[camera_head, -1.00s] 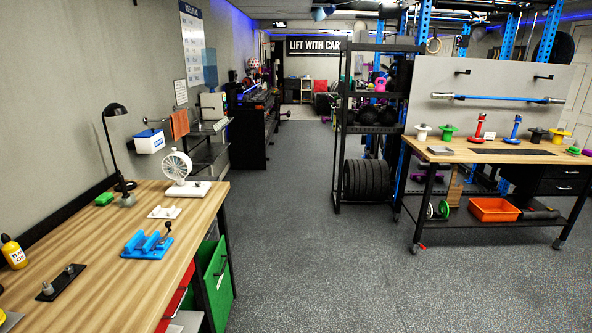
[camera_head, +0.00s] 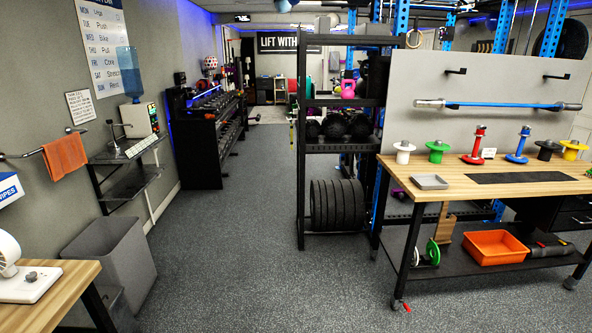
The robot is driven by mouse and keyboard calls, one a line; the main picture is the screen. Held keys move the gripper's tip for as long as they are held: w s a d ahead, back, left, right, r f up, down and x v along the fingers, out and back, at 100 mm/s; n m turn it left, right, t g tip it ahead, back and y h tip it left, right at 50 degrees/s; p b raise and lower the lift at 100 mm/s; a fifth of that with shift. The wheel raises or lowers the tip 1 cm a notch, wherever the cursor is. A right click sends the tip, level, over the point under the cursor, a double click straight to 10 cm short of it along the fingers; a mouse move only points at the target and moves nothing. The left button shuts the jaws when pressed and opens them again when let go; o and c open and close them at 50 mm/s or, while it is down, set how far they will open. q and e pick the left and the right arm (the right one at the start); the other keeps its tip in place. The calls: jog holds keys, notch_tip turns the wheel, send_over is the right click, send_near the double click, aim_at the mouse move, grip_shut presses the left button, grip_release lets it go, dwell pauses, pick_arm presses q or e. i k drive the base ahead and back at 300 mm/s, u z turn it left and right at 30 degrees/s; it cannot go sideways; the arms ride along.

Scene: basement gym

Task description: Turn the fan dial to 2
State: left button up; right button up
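The white fan (camera_head: 10,252) is cut off by the left edge of the head view. Its white base (camera_head: 28,286) sits on the wooden bench at the lower left. A grey dial (camera_head: 31,276) stands on top of the base. The dial's setting and any numbers are too small to read. Neither of my grippers shows in the view.
The near wooden bench (camera_head: 70,275) ends at the lower left, with a grey bin (camera_head: 112,258) beyond it. Open grey floor (camera_head: 230,270) runs up the middle. A black rack (camera_head: 300,190) and a second workbench (camera_head: 450,179) stand at the right.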

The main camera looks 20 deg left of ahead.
aim_at(31, 276)
jog(key=u, duration=0.85)
jog(key=i, duration=1.55)
jog(key=u, duration=1.05)
